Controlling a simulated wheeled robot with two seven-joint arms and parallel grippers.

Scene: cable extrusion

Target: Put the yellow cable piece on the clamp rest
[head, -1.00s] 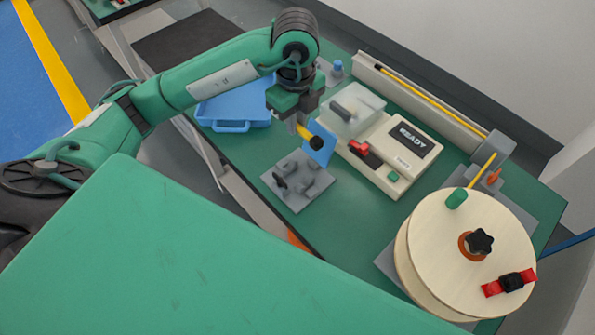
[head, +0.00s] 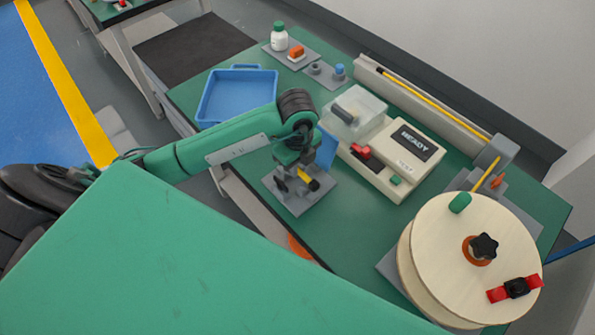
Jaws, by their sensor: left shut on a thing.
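My left gripper (head: 298,172) points down over the grey clamp rest (head: 295,205), a small plate with posts on it. It is shut on the yellow cable piece (head: 305,172), of which only a short yellow part with a black end shows at the fingers. The piece is at or just above the posts; I cannot tell whether it touches them. The gripper and wrist hide most of the piece and the back of the clamp rest. My right gripper is not in view.
A blue panel (head: 327,150) stands right behind the gripper. The tester marked READY (head: 410,145) is to the right. A wooden spool (head: 440,240) stands at the front right. An empty blue tray (head: 237,97) lies at the back left. Green table is bare between clamp rest and spool.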

